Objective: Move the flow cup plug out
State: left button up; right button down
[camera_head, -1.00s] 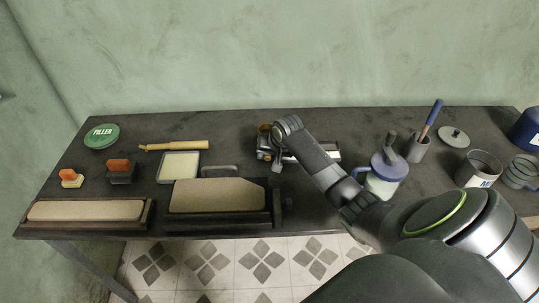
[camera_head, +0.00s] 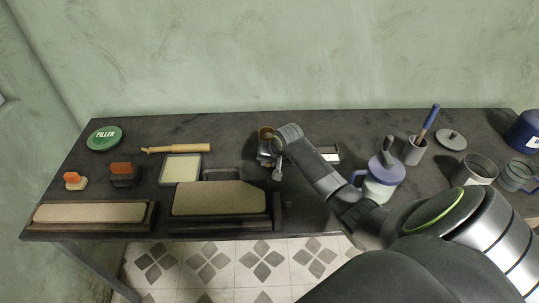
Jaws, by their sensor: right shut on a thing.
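My right gripper (camera_head: 271,151) is over the middle of the dark table, behind the long board block. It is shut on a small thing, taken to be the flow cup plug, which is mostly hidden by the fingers. An amber-brown cup-like part (camera_head: 265,134) shows right at the fingertips; I cannot tell whether it is held or only beside the gripper. A pale tray (camera_head: 331,154) shows partly behind my right forearm. My left gripper is not in view.
On the table (camera_head: 230,137) are a green filler tin (camera_head: 104,138), a wooden-handled tool (camera_head: 176,149), a square pale tray (camera_head: 181,169) and two long blocks (camera_head: 88,213) (camera_head: 219,199). Cups stand at the right.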

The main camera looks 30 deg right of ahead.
jog(key=shift+s+f, duration=0.1)
jog(key=shift+f, duration=0.05)
jog(key=c, duration=1.2)
grip_release()
jog(key=shift+s+a, duration=0.1)
jog(key=shift+c, duration=0.2)
jog(key=shift+r, duration=0.25)
jog(key=shift+s+r, duration=0.1)
jog(key=shift+r, duration=0.15)
jog(key=v, duration=1.6)
jog(key=shift+s+r+b, duration=0.2)
jog(key=shift+r+b, duration=0.05)
jog(key=shift+b, duration=0.1)
jog(key=shift+f, duration=0.1)
